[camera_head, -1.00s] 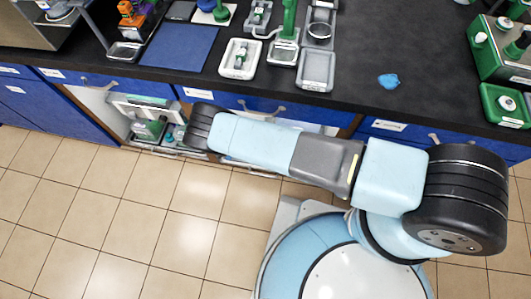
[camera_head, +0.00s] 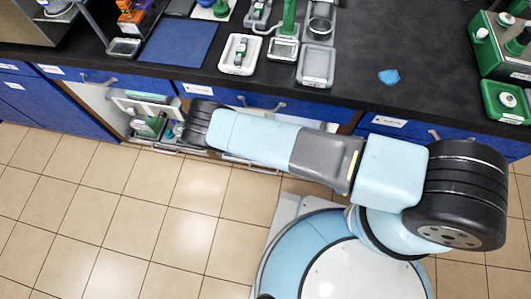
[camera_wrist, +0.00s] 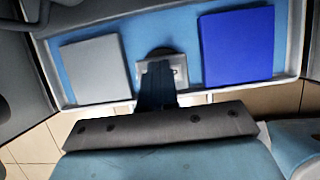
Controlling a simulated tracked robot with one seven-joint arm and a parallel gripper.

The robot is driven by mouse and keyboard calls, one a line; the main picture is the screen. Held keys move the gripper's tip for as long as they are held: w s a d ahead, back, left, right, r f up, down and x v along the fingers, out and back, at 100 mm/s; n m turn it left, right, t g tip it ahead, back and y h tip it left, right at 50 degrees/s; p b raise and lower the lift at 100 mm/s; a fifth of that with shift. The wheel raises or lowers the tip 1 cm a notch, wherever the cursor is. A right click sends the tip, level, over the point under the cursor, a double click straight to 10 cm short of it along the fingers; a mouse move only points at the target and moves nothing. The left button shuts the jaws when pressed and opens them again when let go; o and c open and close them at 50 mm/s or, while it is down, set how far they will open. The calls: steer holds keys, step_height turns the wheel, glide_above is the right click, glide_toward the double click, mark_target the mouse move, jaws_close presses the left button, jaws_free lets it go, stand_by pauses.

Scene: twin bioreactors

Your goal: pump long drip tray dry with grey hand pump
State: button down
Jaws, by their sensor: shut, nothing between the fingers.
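In the wrist view my gripper (camera_wrist: 157,78) is shut and empty, with its dark fingers together. It is over a shallow, pale-rimmed tray or drawer (camera_wrist: 292,40) with a light blue floor. A small light grey fitting with a black round part (camera_wrist: 176,68) shows just behind the fingertips, partly hidden by them. I cannot tell if they touch. In the head view my gripper is hidden behind my arm. I cannot make out for sure which thing is the grey hand pump or the long drip tray.
A grey square (camera_wrist: 95,70) and a blue square (camera_wrist: 237,45) lie in the tray, either side of the fingers. The bench (camera_head: 430,50) holds small trays and a blue mat (camera_head: 178,43). Green-and-white equipment (camera_head: 150,125) stands in an open cabinet. The tiled floor at left is clear.

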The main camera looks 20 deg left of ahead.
steer(key=shift+f, duration=1.25)
steer(key=shift+r, duration=0.15)
steer(key=shift+r, duration=1.45)
steer(key=shift+f, duration=0.1)
steer(key=shift+f, duration=1.5)
steer(key=shift+r, duration=1.6)
